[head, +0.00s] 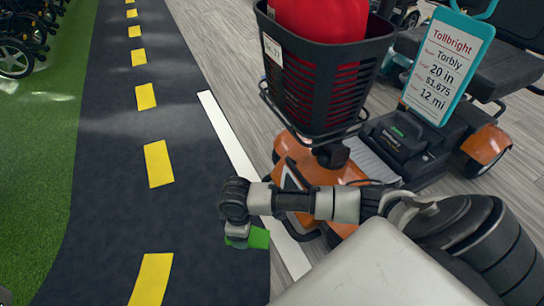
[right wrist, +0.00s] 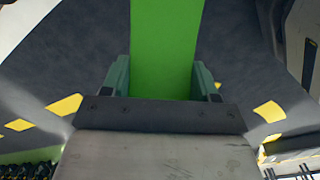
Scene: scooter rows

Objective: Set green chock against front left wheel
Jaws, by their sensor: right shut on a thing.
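The green chock (head: 259,238) is held in my right gripper (head: 240,236), above the dark lane near its white edge line. In the right wrist view the green chock (right wrist: 165,45) stands between the two fingers, which are closed on it. The orange scooter (head: 318,165) with a black basket is just right of the gripper. A dark part low on its front, perhaps a front wheel, shows only in part below my arm. The chock is apart from the scooter in the head view. My left gripper is not in view.
A price sign (head: 447,65) reading "Tollbright" stands on the scooter. A red thing (head: 320,18) is in its basket (head: 318,80). The dark lane (head: 105,190) with yellow dashes is clear. Green turf (head: 40,160) and other parked scooters or wheels (head: 18,55) are at left.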

